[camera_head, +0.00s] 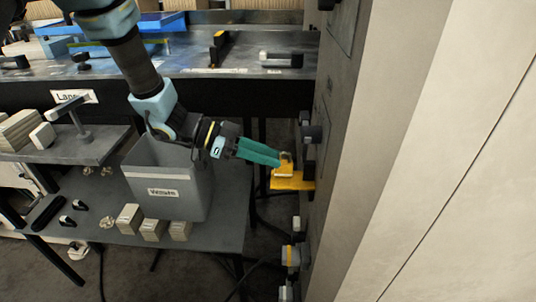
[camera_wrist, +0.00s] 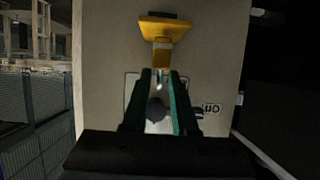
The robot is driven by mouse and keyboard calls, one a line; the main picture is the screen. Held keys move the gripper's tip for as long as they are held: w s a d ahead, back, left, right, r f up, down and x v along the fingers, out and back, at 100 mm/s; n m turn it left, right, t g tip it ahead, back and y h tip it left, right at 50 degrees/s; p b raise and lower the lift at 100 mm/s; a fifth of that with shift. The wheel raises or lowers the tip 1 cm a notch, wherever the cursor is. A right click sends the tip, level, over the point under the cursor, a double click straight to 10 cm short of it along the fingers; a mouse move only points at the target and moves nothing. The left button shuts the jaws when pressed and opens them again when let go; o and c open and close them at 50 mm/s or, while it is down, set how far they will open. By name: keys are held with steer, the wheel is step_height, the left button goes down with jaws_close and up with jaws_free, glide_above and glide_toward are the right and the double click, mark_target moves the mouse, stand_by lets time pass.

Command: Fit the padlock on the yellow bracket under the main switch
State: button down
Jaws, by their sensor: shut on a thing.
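The yellow bracket (camera_head: 293,181) juts left from the grey cabinet side; it also shows at the top of the wrist view (camera_wrist: 166,27). The small padlock (camera_head: 286,167) is at the tips of my gripper (camera_head: 279,161), just above the bracket in the head view. In the wrist view the padlock's tan body (camera_wrist: 162,55) is against or very near the bracket, and my teal fingers (camera_wrist: 160,76) close around its silvery end. I cannot tell whether the shackle passes through the bracket. A dark round knob (camera_wrist: 156,110) on a light plate, apparently the main switch, shows between the fingers.
Dark handles (camera_head: 308,134) and other fittings (camera_head: 291,256) stick out of the cabinet side (camera_head: 350,140). A grey bin (camera_head: 165,200) stands left on a low table with several small blocks (camera_head: 130,217). A workbench runs behind.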

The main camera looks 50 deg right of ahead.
steer(key=shift+f, duration=0.2)
stand_by(0.3)
steer(key=c, duration=0.6)
jaws_free()
steer(key=shift+w, duration=0.1)
steer(key=b+v, duration=0.1)
steer(key=v, duration=0.9)
steer(key=shift+w+a+r+b, duration=0.15)
steer(key=shift+w+a+b, duration=0.05)
steer(key=shift+b, duration=0.1)
